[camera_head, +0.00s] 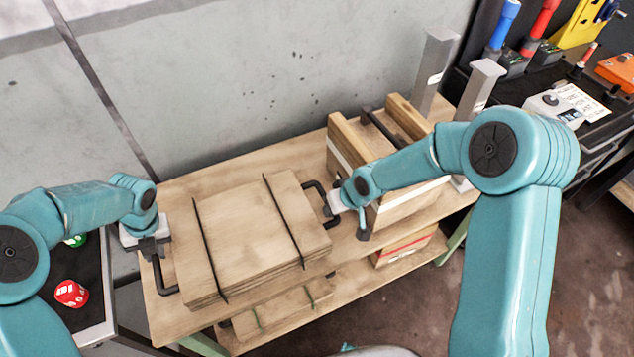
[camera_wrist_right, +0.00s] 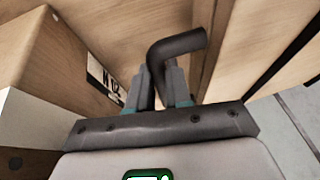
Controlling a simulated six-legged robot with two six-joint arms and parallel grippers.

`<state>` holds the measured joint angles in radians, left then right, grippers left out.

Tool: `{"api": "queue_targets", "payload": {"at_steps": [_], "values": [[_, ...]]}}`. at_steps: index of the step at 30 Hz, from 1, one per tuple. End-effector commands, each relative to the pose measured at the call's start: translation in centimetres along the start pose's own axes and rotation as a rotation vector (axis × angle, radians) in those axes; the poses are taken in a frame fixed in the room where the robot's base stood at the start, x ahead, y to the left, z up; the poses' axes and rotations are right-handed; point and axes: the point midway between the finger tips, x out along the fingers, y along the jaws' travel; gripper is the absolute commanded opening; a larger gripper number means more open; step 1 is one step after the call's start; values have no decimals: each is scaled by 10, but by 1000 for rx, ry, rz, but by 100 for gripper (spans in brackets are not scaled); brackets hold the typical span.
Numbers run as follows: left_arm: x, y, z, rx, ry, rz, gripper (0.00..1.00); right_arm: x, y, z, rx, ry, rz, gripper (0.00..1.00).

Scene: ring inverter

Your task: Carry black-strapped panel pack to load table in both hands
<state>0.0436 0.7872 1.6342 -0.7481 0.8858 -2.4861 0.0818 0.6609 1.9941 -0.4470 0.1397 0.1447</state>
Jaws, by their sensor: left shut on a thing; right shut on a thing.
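The black-strapped panel pack (camera_head: 245,235) is a flat stack of wooden panels with two black straps and a black handle at each end. It lies flat at the wooden table (camera_head: 172,190); whether it touches the top is hard to tell. My left gripper (camera_head: 153,250) is shut on the left handle (camera_head: 165,280). My right gripper (camera_head: 330,208) is shut on the right handle (camera_head: 316,190). In the right wrist view, my right gripper's fingers (camera_wrist_right: 165,90) close around the bent black handle bar (camera_wrist_right: 182,45).
A wooden crate (camera_head: 345,150) with a black handle stands close right of the pack, behind my right forearm. Grey posts (camera_head: 435,70) rise at the back right. A green-strapped pack (camera_head: 275,312) lies on the lower shelf. A dark bench with tools (camera_head: 545,85) is at upper right.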

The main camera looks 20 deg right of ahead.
Motion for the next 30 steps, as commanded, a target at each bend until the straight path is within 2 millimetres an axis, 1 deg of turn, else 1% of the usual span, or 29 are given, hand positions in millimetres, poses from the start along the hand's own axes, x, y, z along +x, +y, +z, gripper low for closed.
{"api": "queue_targets", "payload": {"at_steps": [5, 11, 30], "values": [[0, 0, 2, -1, -4, 1, 0, 0, 1, -2, 0, 5, 1, 0], [7, -2, 3, -1, -3, 1, 0, 7, 3, -1, 1, 6, 2, 0], [45, -9, 3, -1, -3, 1, 0, 42, 10, 14, 1, 6, 1, 0]]}}
